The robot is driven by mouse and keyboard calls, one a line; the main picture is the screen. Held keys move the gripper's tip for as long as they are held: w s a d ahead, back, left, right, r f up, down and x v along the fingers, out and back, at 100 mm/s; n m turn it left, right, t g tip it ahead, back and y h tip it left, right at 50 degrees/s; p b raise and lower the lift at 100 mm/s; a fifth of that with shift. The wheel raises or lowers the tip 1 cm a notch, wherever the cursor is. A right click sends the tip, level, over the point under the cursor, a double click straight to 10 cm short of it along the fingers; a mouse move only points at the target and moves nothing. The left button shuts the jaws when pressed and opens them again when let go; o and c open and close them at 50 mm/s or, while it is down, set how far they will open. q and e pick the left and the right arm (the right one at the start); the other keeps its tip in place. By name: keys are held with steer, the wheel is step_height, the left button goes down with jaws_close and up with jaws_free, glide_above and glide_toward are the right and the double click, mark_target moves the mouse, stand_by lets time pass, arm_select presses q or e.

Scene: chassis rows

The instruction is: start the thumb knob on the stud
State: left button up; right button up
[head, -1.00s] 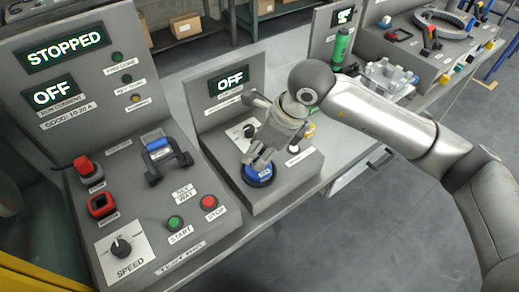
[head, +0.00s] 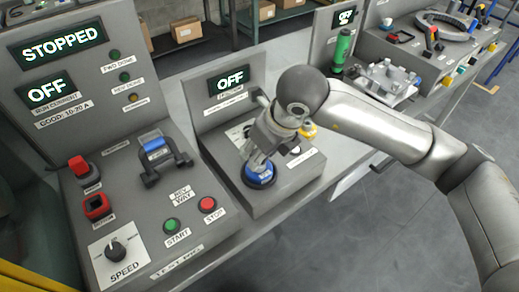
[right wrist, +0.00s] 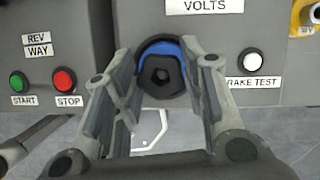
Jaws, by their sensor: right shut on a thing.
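My right gripper (head: 257,160) points down at a blue disc (head: 259,179) with a black rim, low on the front of the middle grey console. In the right wrist view the two fingers stand on either side of a black knob (right wrist: 163,76) with a dark many-sided recess in its middle. I take the fingers to be shut on this knob. A blue arc (right wrist: 160,46) shows just behind it. The stud is hidden, and I cannot tell whether the knob touches it. My left gripper is out of view.
The left console (head: 130,220) has a green start button (head: 172,225), a red stop button (head: 207,204) and a speed dial (head: 113,251). Its display reads STOPPED.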

steer(key=shift+f, duration=0.1)
steer(key=m+h+b, duration=0.1)
steer(key=m, duration=0.1)
steer(key=shift+f+m+b, duration=0.1)
steer(key=shift+m+b, duration=0.25)
steer(key=shift+m, duration=0.05)
steer(key=shift+m+t+h+b, duration=0.3)
steer(key=shift+m+t+h, duration=0.1)
steer(key=shift+m, duration=0.7)
steer(key=o, duration=0.9)
steer(key=shift+o, duration=0.2)
